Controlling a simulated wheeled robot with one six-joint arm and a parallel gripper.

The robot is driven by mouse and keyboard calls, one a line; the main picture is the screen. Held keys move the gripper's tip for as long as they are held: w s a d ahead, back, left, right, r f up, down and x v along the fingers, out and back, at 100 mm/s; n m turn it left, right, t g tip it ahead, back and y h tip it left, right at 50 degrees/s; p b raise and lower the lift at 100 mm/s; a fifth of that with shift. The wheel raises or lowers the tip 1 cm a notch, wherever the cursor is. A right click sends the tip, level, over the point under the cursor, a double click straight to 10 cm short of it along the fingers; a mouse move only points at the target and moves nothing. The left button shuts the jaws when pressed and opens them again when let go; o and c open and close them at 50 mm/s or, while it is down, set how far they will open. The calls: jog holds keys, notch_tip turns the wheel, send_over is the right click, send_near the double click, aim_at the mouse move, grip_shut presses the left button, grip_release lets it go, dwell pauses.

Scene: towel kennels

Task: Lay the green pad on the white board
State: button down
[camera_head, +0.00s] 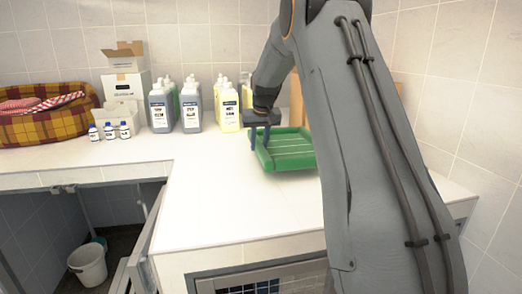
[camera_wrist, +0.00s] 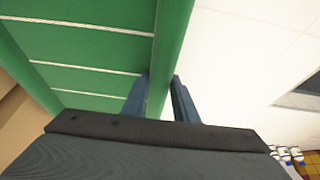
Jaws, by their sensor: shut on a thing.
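The green pad (camera_head: 286,151) is a shallow green slab with a raised rim and thin pale lines across it. It is over the right part of the white worktop, and my arm covers its right end. My gripper (camera_head: 263,137) is shut on the pad's left rim. In the wrist view the pad (camera_wrist: 90,50) fills the upper left, with its rim between the two blue-grey fingers of my gripper (camera_wrist: 160,95). I cannot tell whether the pad touches the surface below. I cannot make out a white board apart from the white worktop (camera_head: 215,200).
Several bottles (camera_head: 190,106) stand along the back wall, close left of the pad. Small bottles (camera_head: 110,131), white boxes (camera_head: 124,85) and a plaid basket (camera_head: 45,112) are farther left. A white bucket (camera_head: 88,264) is below. The worktop's front left part is clear.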

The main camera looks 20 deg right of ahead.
jog(key=shift+f+p, duration=0.55)
jog(key=shift+f, duration=1.5)
jog(key=c, duration=1.8)
grip_release()
jog(key=shift+f, duration=0.2)
jog(key=shift+c, duration=0.2)
jog(key=o, duration=0.4)
jog(key=shift+o, duration=0.2)
jog(key=shift+r, duration=0.1)
